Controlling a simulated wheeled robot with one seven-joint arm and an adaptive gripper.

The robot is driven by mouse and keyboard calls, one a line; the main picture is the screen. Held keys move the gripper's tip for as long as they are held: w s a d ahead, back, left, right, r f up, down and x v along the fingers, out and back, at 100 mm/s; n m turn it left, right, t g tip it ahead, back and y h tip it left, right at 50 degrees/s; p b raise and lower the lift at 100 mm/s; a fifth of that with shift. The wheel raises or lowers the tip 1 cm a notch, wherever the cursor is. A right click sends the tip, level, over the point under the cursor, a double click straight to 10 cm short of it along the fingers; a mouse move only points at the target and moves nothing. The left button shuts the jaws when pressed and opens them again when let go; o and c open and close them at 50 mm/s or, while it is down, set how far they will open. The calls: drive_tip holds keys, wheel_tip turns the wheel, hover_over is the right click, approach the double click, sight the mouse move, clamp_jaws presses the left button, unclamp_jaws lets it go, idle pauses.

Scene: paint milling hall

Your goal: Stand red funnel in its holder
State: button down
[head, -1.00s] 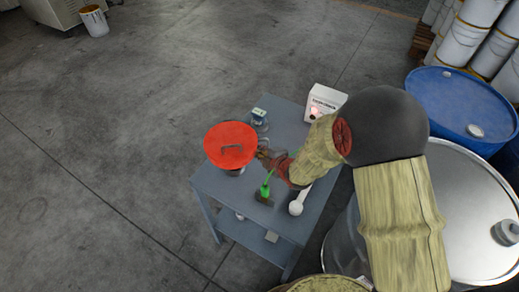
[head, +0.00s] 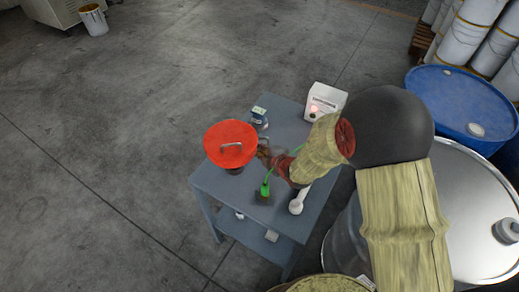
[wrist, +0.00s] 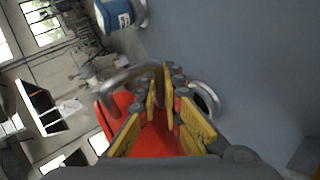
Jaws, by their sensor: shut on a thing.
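The red funnel (head: 222,134) is at the left edge of the grey table in the head view, its wide mouth turned up and slightly tilted. A metal loop handle (head: 231,146) shows across it. My gripper (head: 264,153) is at the funnel's right side. In the wrist view, red funnel surface (wrist: 150,142) shows between and beside the yellow-padded fingers of my gripper (wrist: 164,105), which is shut on the funnel. A metal ring (wrist: 206,100) shows just right of the fingers; I cannot tell if it is the holder.
The grey table (head: 285,228) carries a small blue-and-white can (head: 259,118), a white box (head: 323,102), a green-handled tool (head: 266,186) and a white ladle-like item (head: 296,206). A blue drum (head: 450,95) and a silver-topped drum (head: 465,210) stand right. Open floor lies left.

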drive_tip(key=shift+f+b, duration=0.55)
drive_tip(key=shift+b, duration=0.15)
drive_tip(key=shift+f+b, duration=1.15)
drive_tip(key=shift+b, duration=0.25)
idle(0.6)
drive_tip(key=c, duration=1.9)
unclamp_jaws()
drive_tip(key=shift+s, duration=0.1)
drive_tip(key=v, duration=1.2)
